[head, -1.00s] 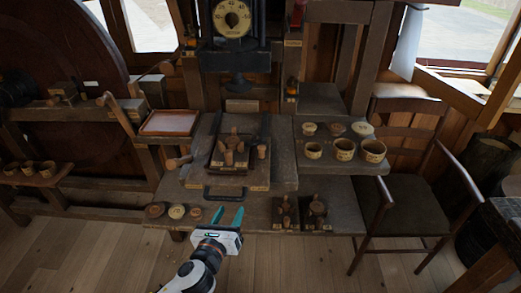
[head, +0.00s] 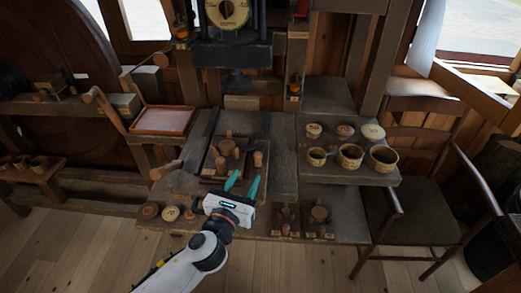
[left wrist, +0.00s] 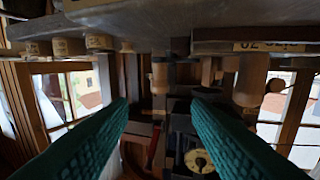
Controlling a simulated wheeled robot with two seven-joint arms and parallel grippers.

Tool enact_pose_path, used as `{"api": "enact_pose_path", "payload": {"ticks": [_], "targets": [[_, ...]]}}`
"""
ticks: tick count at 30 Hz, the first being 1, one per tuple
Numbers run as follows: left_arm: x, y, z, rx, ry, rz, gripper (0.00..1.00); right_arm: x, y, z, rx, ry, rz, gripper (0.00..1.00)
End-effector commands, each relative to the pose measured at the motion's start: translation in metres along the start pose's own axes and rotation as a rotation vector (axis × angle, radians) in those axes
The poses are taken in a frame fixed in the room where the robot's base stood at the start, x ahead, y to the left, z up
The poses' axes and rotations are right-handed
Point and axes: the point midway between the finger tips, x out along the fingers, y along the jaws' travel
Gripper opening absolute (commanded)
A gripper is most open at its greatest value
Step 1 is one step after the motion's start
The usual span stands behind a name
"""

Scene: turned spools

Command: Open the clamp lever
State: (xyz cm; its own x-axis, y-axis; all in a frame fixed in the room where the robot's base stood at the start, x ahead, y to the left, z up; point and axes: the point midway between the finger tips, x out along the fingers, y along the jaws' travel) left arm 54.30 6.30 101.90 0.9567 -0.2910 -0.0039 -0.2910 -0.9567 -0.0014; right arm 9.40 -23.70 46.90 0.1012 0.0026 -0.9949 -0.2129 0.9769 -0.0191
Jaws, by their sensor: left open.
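My left gripper (head: 243,184) has teal fingers, spread apart with nothing between them. It is in front of the clamp fixture (head: 208,160), a dark-framed board with upright wooden pegs (head: 228,148) on the bench. A wooden post (head: 258,159) stands at the board's right side, just beyond the fingertips. A wooden handle (head: 166,170) sticks out at the left. I cannot tell which piece is the clamp lever. In the left wrist view, which looks upside down, the open fingers (left wrist: 158,106) point toward turned wooden pegs (left wrist: 160,76), with no contact visible. My right gripper is out of view.
A press with a round dial (head: 227,12) stands behind the fixture. Small round discs (head: 170,213) lie at the front left of the bench, and pegged blocks (head: 319,214) at the front right. An empty tray (head: 162,121) is at the left.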

Motion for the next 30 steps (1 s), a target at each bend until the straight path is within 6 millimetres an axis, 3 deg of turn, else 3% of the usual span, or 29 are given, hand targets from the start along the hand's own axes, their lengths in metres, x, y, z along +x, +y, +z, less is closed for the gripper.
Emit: {"api": "enact_pose_path", "payload": {"ticks": [9, 15, 21, 30], "targets": [[0.065, 0.000, -0.002, -0.001, 0.002, -0.001, 0.45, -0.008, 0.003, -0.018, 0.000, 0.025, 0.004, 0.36], [0.094, 0.000, -0.001, -0.001, 0.001, -0.001, 0.45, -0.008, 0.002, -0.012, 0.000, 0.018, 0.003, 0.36], [0.105, 0.000, -0.001, -0.001, 0.001, 0.000, 0.45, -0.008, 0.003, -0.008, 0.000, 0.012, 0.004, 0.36], [0.106, 0.000, -0.001, -0.001, 0.000, 0.000, 0.41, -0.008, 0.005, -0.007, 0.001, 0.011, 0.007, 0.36]]}}
